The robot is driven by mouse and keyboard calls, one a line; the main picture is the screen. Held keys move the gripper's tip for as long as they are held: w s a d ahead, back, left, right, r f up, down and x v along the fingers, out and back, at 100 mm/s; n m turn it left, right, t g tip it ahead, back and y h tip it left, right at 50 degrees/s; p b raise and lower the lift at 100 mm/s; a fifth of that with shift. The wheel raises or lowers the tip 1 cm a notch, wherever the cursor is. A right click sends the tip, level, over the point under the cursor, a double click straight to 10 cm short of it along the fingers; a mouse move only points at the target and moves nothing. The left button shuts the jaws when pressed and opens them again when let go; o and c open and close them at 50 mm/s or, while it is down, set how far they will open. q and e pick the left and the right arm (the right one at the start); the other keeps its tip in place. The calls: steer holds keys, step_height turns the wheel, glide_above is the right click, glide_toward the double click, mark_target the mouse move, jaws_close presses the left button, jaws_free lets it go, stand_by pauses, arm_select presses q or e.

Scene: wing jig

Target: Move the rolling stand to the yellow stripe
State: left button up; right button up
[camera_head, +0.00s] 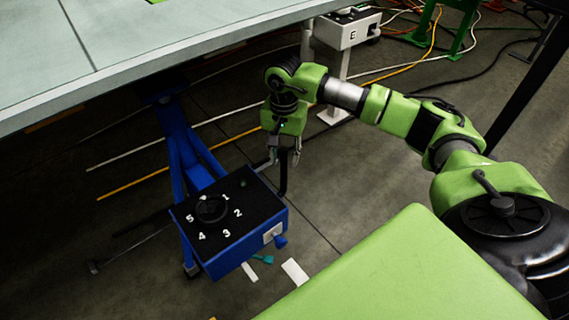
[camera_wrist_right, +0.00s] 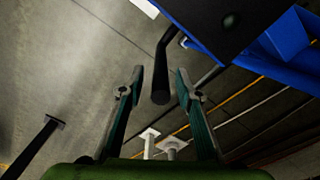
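The rolling stand (camera_head: 230,235) is a blue box with a black top, a dial and the numbers 1 to 5, on blue legs beside the large table. A black bent bar (camera_head: 284,178) rises at its far right side. My right gripper (camera_head: 285,158) is just above this bar. In the right wrist view the gripper (camera_wrist_right: 158,90) is open, with the bar's rounded end (camera_wrist_right: 160,90) between its fingers; I see no contact. A thin yellow line (camera_head: 130,183) runs along the floor behind the stand; I cannot tell whether it is the stripe. My left gripper is out of view.
The large grey table (camera_head: 130,50) overhangs the stand's upper left. A white box marked E (camera_head: 340,32) stands on a post behind my right arm. Cables cross the floor at the upper right. A green surface (camera_head: 400,275) fills the lower right. Floor left of the stand is mostly clear.

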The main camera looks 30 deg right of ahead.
mark_target(284, 168)
step_height(284, 168, down, 5)
steer(key=shift+f, duration=0.2)
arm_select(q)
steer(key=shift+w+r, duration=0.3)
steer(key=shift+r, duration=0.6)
arm_select(e)
jaws_close()
